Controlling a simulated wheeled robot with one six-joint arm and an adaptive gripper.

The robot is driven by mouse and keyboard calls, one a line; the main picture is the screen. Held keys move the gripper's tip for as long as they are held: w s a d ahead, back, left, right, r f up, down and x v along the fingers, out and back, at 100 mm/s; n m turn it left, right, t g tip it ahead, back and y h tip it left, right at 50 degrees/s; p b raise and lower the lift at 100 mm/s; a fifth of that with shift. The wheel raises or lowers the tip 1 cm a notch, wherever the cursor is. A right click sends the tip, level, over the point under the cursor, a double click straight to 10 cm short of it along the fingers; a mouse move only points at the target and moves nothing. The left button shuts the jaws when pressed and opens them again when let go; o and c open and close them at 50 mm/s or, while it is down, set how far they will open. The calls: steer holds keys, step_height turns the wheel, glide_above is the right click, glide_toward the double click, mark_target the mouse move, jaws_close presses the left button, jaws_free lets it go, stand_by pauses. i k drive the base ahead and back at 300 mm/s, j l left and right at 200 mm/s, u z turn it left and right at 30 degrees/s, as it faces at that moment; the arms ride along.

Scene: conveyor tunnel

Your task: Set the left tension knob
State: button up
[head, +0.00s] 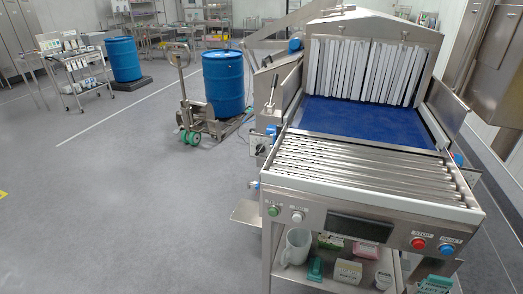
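The conveyor (370,205) stands at the right, with a roller bed (365,165) in front of a blue belt (365,122). On its left side are a blue knob-like part (271,131), a dark dial on a pale plate (261,149) and a small blue-tipped part (254,184). I cannot tell which of these is the left tension knob, nor read any setting. A blue part (459,160) also shows on the right side. My gripper is not in view.
The front panel carries a green button (274,211), a red button (418,243), a blue button (446,249) and a dark display (360,227). A pallet jack (188,100) and blue drum (223,84) stand behind. Floor at left is clear.

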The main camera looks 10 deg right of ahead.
mark_target(260, 148)
steer(key=i+j, duration=0.5)
steer(key=i+j+u, duration=0.15)
steer(key=i+j, duration=0.3)
steer(key=i, duration=0.25)
